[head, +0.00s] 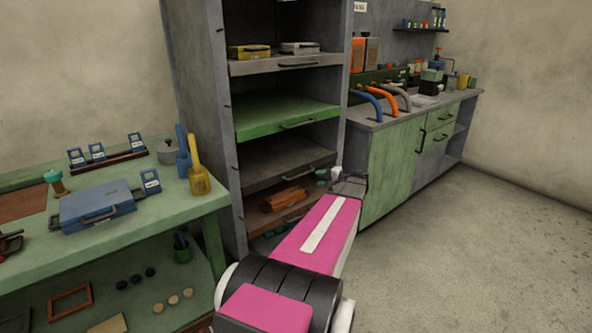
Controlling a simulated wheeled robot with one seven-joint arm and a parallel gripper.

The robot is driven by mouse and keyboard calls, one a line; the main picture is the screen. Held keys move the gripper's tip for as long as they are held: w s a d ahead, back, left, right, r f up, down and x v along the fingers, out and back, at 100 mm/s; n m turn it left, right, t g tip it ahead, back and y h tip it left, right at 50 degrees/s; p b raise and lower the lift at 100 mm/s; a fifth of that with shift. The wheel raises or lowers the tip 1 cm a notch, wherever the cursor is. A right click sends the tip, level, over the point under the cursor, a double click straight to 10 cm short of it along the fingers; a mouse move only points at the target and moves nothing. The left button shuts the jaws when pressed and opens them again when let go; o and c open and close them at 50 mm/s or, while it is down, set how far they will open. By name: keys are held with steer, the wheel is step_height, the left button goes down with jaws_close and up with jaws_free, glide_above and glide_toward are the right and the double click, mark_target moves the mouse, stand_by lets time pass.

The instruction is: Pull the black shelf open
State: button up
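The black shelf (268,164) is a dark, bare board in the tall grey rack (222,110), below the green shelf (275,117). It has a dark bar handle (298,174) on its front edge. My arm reaches forward from the bottom of the picture, and my gripper (326,177) is at the rack's right side, close to the right end of the black shelf's front. The gripper is small and partly hidden by my wrist. I cannot tell whether its fingers are open or touch anything.
A brown shelf (258,221) with an orange-brown item (285,199) lies below. A grey shelf (270,67) with boxes is above the green one. A green workbench (100,245) stands left, and a green cabinet (392,170) right. The floor (450,260) at right is clear.

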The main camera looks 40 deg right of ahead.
mark_target(303, 175)
steer(key=shift+t, duration=0.3)
steer(key=x, duration=1)
steer(key=shift+w+d, duration=0.25)
jaws_close()
